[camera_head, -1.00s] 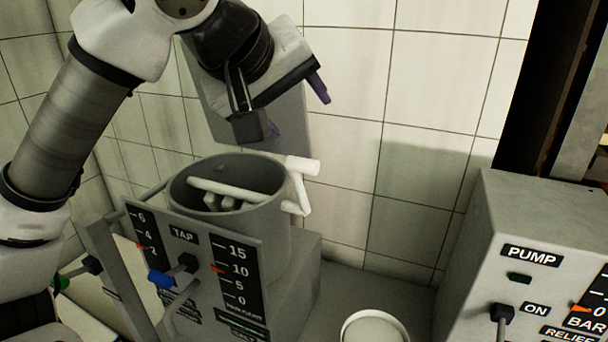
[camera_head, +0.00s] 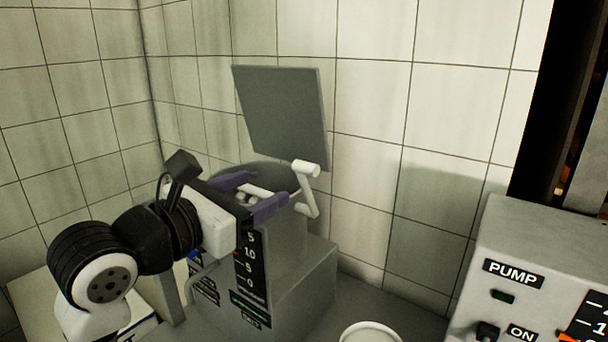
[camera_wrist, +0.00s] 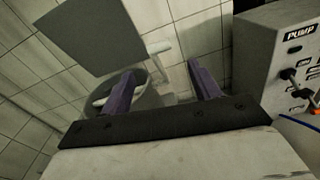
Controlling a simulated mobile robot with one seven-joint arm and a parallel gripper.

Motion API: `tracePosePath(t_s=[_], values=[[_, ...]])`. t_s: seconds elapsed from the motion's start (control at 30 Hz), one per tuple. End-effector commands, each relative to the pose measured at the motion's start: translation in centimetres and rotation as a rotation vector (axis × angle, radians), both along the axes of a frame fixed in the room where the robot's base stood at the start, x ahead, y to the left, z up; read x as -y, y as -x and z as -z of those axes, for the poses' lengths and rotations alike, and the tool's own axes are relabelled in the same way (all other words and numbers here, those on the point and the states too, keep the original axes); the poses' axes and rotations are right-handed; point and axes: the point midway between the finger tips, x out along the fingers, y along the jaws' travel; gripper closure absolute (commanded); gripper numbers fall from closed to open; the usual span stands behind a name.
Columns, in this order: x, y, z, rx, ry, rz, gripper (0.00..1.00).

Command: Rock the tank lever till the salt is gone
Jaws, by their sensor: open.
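The grey round tank (camera_head: 290,228) stands on a grey block in front of the tiled wall. The white crank-shaped lever (camera_head: 308,189) rises at the tank's right rim, with a short white grip on top; it also shows in the wrist view (camera_wrist: 160,62). My gripper (camera_head: 252,192) is open, its two purple fingers over the tank's near side, left of the lever. In the wrist view the lever appears between and beyond the fingers (camera_wrist: 163,90), with no clear contact. My gripper and wrist hide much of the tank and its tap panel. Any salt is not visible.
A grey tilted plate (camera_head: 283,115) stands behind the tank. The grey pump box (camera_head: 540,240) with switches and a gauge is at the right. A round white-rimmed vessel (camera_head: 370,331) sits at the bottom.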

Motion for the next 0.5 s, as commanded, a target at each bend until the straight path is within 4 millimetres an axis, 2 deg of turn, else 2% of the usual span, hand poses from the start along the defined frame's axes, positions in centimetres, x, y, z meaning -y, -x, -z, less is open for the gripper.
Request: tracePosePath(t_s=[0.1, 0.27, 0.5], values=[[-0.3, 0.1, 0.4, -0.035, 0.097, -0.011, 0.38], [0.0, -0.3, 0.4, -0.048, 0.132, -0.014, 0.38], [2.5, -3.6, 0.2, -0.05, 0.128, -0.009, 0.38]])
